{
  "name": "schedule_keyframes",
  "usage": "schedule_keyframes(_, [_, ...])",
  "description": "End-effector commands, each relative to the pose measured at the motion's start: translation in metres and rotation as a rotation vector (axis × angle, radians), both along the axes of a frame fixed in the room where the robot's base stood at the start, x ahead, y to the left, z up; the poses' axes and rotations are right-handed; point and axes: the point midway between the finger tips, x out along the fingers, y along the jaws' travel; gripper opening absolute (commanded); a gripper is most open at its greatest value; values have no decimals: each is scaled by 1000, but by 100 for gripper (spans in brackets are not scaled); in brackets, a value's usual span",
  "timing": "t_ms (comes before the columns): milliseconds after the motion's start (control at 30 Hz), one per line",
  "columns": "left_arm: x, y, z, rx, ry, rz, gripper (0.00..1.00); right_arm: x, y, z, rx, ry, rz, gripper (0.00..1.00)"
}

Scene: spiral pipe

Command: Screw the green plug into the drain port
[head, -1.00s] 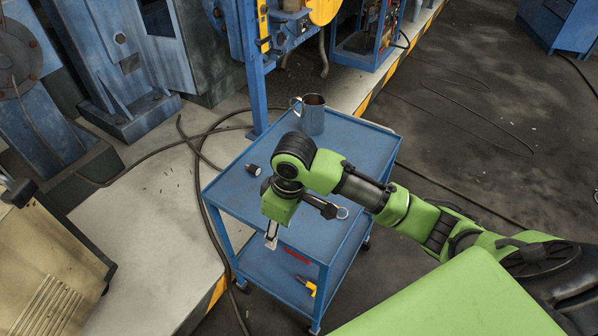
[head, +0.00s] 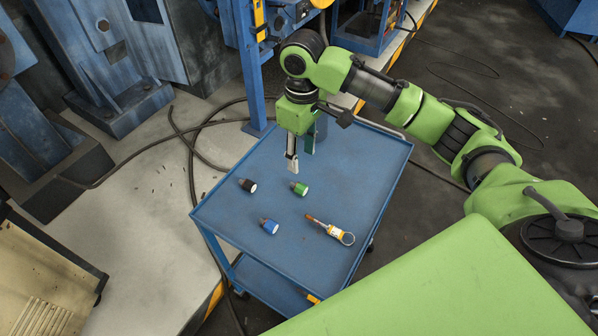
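The green plug (head: 301,189), with a pale end, lies on the blue cart top (head: 225,212) near its middle. My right gripper (head: 301,158) hangs above the cart top, just behind the green plug in the head view. Its two fingers are apart, with nothing seen between them. The gripper is not touching the plug. My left gripper is not in view. I cannot make out the drain port.
A black plug (head: 247,185) lies left of the green one, and a blue plug (head: 269,226) lies nearer the front. An orange-and-white tool with a ring (head: 330,230) lies at the right. Cables (head: 194,150) run on the floor left of the cart.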

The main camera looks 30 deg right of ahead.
Motion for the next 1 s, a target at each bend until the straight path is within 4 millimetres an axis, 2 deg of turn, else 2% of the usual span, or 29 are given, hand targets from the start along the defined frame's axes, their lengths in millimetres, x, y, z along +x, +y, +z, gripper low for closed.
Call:
schedule_keyframes(167, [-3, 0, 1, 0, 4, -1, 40, -1, -1, -12, -2, 5, -2, 40])
schedule_keyframes(400, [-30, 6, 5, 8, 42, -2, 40, -1, -1, -59, -2, 5, -2, 40])
schedule_keyframes(500, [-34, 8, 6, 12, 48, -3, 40, 0, 0, -74, -1, 2, -1, 40])
schedule_keyframes(633, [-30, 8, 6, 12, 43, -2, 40, 0, 0, -84, 0, 1, -1, 40])
schedule_keyframes(767, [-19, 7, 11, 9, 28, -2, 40, 0, 0, -93, -1, 3, -2, 40])
schedule_keyframes(900, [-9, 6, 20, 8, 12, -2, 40, 1, -1, -114, -2, 3, -2, 40])
schedule_keyframes(1000, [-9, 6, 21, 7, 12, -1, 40, 1, 0, -129, -1, 3, -1, 40])
